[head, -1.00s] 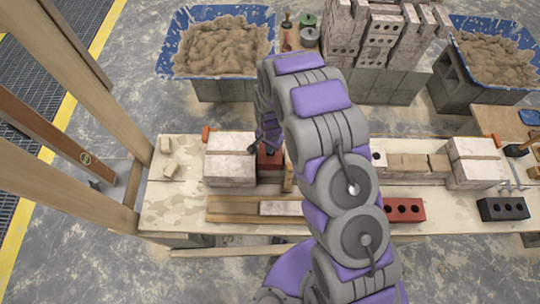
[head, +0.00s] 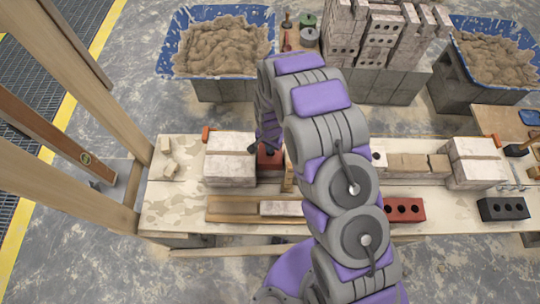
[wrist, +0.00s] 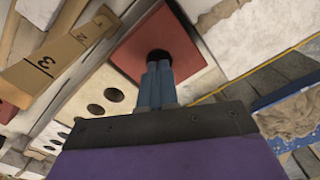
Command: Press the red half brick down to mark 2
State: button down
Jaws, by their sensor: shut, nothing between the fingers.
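The red half brick (wrist: 155,45) shows in the wrist view, with one dark round hole near its middle. It sits on paler brickwork with several holes. In the head view the red half brick (head: 270,162) is partly hidden by my arm, just right of a stack of pale bricks. My gripper (wrist: 159,68) is shut and empty, its blue-grey fingertips over the half brick next to the hole. I cannot tell whether they touch it. A wooden gauge (wrist: 55,58) with marks 2 and 3 stands left of the half brick in the wrist view.
Pale brick stacks stand left (head: 230,150) and right (head: 476,165) on the plank bench (head: 170,205). A red holed brick (head: 405,209) and a black one (head: 502,209) lie along the front. Sand tubs (head: 218,45) and a brick pile (head: 375,45) stand behind.

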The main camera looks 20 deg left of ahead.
jog(key=shift+f, duration=1.15)
dwell(1.7)
jog(key=shift+r+p, duration=0.6)
jog(key=shift+r, duration=2)
